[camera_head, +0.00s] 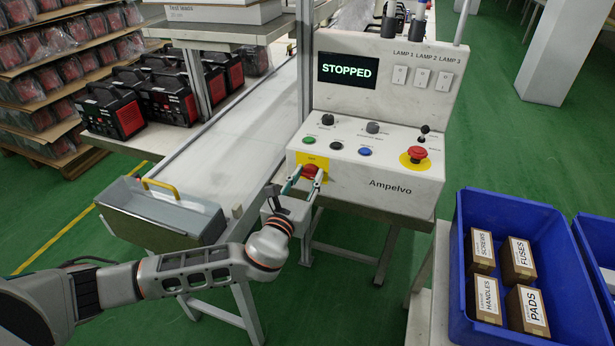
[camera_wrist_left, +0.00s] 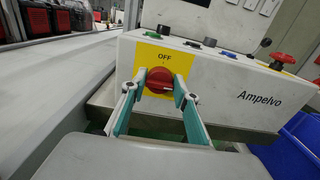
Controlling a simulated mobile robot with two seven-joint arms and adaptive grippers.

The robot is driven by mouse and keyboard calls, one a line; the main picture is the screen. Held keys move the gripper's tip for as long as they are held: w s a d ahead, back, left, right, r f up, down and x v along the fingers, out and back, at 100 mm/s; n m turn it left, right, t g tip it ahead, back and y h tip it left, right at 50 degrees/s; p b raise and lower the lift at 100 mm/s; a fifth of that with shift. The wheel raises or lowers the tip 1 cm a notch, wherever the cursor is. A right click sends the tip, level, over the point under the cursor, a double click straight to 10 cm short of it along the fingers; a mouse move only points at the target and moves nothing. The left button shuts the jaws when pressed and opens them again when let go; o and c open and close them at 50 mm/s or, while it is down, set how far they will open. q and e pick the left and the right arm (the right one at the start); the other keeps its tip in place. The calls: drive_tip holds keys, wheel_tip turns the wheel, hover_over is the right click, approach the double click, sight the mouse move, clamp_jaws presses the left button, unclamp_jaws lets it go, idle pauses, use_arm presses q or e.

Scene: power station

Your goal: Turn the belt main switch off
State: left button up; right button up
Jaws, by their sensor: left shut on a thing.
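The belt main switch (camera_wrist_left: 159,80) is a red rotary knob on a yellow plate marked OFF, on the front face of the white control box. In the head view the switch (camera_head: 310,171) is partly covered by my left gripper (camera_head: 304,180). In the left wrist view the fingertips of my left gripper (camera_wrist_left: 158,92) sit on either side of the knob, shut on it. The knob's handle lies roughly level. The display (camera_head: 347,70) on the panel reads STOPPED. My right gripper does not show.
A red mushroom button (camera_head: 416,153) on a yellow disc, a small lever and several knobs and buttons sit on the box top. A blue crate (camera_head: 456,262) with labelled boxes stands at right.

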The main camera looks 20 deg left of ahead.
use_arm(q)
drive_tip(key=shift+n, duration=0.3)
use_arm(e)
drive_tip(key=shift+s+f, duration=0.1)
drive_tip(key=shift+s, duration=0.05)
use_arm(q)
drive_tip(key=shift+n, duration=1)
drive_tip(key=n, duration=0.3)
drive_tip(key=shift+a+f+n, duration=0.1)
drive_tip(key=shift+n, duration=1.2)
drive_tip(key=n, duration=0.3)
drive_tip(key=shift+a+f+n, duration=0.1)
drive_tip(key=shift+n, duration=0.2)
drive_tip(key=n, duration=0.3)
drive_tip(key=shift+n, duration=1.4)
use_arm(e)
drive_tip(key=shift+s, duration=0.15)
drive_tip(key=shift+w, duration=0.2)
